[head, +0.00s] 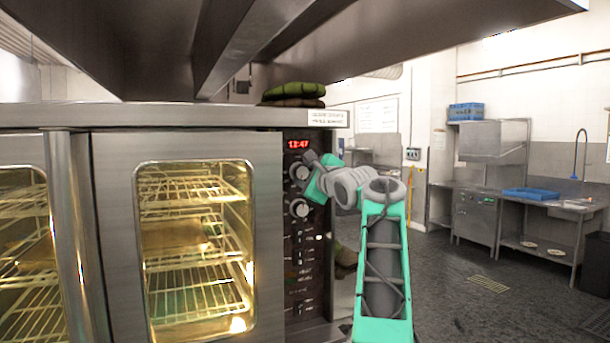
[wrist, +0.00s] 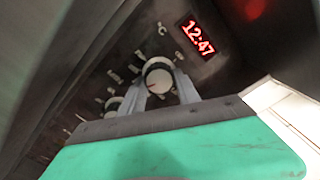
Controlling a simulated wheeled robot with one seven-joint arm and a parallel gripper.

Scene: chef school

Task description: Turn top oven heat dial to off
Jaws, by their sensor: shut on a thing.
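The oven (head: 115,200) has a dark control panel at its right side with a red clock reading 12:47. The top heat dial (head: 297,172), a round knob with a pale face, sits just under the clock. It also shows in the wrist view (wrist: 158,76), with a °C mark beside it and a reddish pointer mark on its face. My gripper (head: 306,173) is at this top dial, its two fingers (wrist: 160,90) on either side of the knob and shut on it. The exact setting is too small to read.
A second dial (head: 298,208) sits below the top one and shows partly in the wrist view (wrist: 113,105). Folded green and brown cloths (head: 293,92) lie on the oven. A metal hood hangs above. Open floor (head: 470,270) lies to the right.

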